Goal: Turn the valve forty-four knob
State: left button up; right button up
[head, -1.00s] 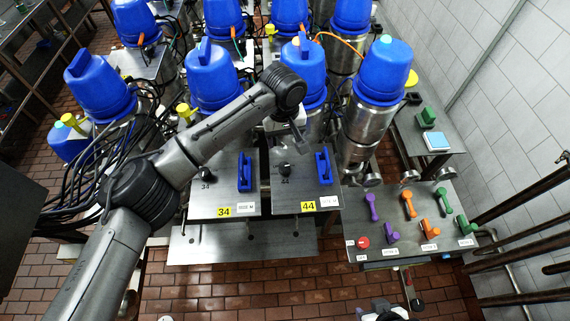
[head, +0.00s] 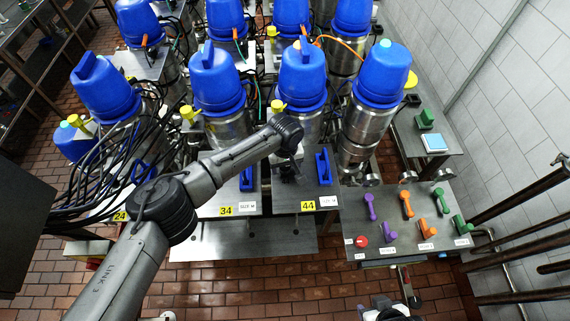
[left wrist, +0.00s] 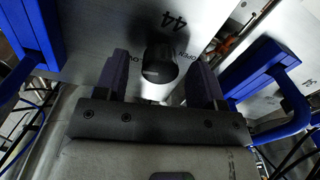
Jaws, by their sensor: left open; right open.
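The valve forty-four knob (left wrist: 160,66) is a small black round knob on a grey metal panel, with "44" and "OPEN" printed beside it in the left wrist view. My left gripper (left wrist: 160,80) is open, with one finger on each side of the knob; I cannot tell whether they touch it. In the head view my left gripper (head: 290,170) is over the panel (head: 300,194) with the yellow 44 label (head: 308,206), and hides the knob there. My right gripper is not clearly visible.
A blue handle (head: 323,166) stands on the panel right of the gripper; another blue handle (head: 247,178) is on the 34 panel at left. Blue-topped steel valves (head: 303,75) rise behind. A side table (head: 400,240) at right holds coloured handles.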

pick_arm(q)
jog(key=shift+f, duration=0.3)
jog(key=c, duration=0.9)
